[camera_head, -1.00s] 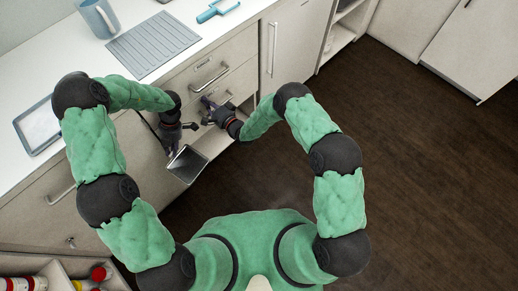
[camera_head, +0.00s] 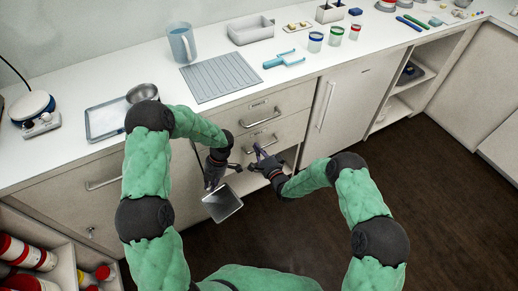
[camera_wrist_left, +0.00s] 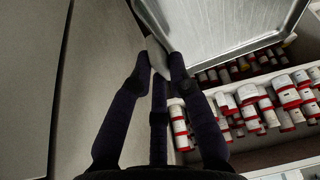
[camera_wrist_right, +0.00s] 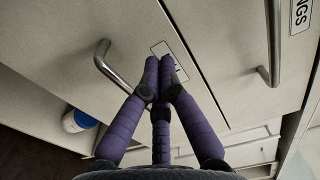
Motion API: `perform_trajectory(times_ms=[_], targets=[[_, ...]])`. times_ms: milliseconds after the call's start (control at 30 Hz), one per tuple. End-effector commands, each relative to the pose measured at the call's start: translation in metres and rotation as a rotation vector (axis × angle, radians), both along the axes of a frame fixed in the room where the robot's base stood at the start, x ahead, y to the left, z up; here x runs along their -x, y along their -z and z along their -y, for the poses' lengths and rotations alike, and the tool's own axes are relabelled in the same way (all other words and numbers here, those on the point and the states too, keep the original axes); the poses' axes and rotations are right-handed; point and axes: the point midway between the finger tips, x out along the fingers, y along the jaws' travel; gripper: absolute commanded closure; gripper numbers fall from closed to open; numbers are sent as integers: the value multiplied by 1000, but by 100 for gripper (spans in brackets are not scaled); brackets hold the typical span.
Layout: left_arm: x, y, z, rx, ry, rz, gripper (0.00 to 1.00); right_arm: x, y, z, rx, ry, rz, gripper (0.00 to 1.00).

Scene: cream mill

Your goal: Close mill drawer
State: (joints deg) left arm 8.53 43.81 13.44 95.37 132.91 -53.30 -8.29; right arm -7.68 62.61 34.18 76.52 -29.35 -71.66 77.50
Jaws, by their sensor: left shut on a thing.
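Two pale drawer fronts are stacked under the counter in the head view. The upper drawer (camera_head: 285,106) has a bar handle and looks flush. The lower drawer (camera_head: 290,131) has its own handle (camera_wrist_right: 112,65) and a label, partly covered by my fingers in the right wrist view; I cannot tell whether it is fully closed. My right gripper (camera_wrist_right: 160,75) has its fingertips together at this front, beside the handle and not around it. My left gripper (camera_wrist_left: 165,58) is shut on the handle of a flat metal pan (camera_head: 222,204), which hangs low in front of the cabinets.
A rack with red-capped jars (camera_wrist_left: 287,98) stands low at the left. The counter holds a blue jug (camera_head: 182,45), a ridged grey mat (camera_head: 222,77), a blue scoop (camera_head: 285,61) and a metal bowl (camera_head: 142,93). The floor (camera_head: 300,230) at the right is clear.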

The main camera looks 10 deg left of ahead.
Motion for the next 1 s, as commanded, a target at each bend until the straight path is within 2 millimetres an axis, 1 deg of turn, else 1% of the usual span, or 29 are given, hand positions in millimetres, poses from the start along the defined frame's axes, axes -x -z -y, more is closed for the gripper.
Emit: perform_trajectory(times_ms=[33,400,500,700,900,1000], targets=[[-2,-8,-1,-1,-2,5,100,4,-5,6,-1,3,2,100],[-2,-28,-1,-1,-1,5,100,51,-4,42,-1,3,-1,100],[-2,-31,-1,-1,-1,5,100,61,-3,49,-1,3,1,100],[-2,-33,-1,-1,-1,5,100,69,-2,55,0,1,2,100],[-2,-33,-1,-1,-1,5,100,70,-2,55,0,1,2,100],[-3,-35,-1,-1,28,5,100,69,0,57,19,5,-4,100]])
